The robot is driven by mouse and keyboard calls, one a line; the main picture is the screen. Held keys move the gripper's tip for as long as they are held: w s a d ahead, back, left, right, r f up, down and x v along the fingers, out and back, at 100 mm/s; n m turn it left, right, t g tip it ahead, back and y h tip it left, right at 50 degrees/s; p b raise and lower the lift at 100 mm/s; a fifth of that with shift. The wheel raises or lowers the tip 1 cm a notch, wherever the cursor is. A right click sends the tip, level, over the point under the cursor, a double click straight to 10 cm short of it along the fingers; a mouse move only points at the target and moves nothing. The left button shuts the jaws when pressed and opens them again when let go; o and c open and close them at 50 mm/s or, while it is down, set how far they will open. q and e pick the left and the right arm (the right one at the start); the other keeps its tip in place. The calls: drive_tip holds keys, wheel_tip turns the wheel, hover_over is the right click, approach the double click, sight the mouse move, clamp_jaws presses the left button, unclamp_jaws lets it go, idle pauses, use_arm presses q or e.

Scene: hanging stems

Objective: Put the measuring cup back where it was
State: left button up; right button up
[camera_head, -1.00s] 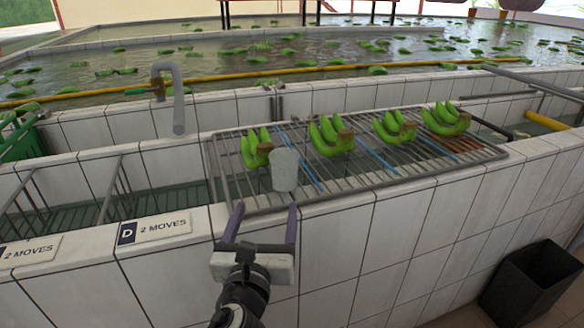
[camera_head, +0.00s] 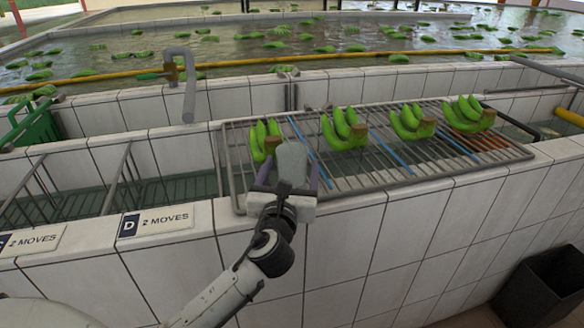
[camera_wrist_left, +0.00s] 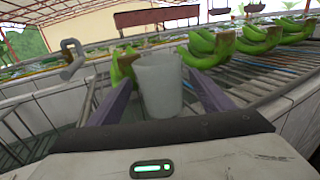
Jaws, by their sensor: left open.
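The measuring cup (camera_head: 291,160) is a grey, translucent cup standing upright on the metal rack (camera_head: 355,188), near its front left part. In the left wrist view the cup (camera_wrist_left: 159,86) stands between the two purple fingers. My left gripper (camera_head: 288,172) is open, with a finger on each side of the cup. I cannot tell whether the fingers touch it. My right gripper is not in view.
Several green banana bunches (camera_head: 345,130) stand on the rack, one (camera_head: 264,140) just behind the cup. A curved grey pipe (camera_head: 188,85) rises at the left. The tiled wall (camera_head: 370,240) runs below the rack. A dark bin (camera_head: 540,285) stands at lower right.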

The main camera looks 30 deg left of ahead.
use_arm(q)
drive_tip(key=c, duration=1.2)
drive_tip(key=shift+c, duration=0.2)
drive_tip(key=shift+r, duration=0.15)
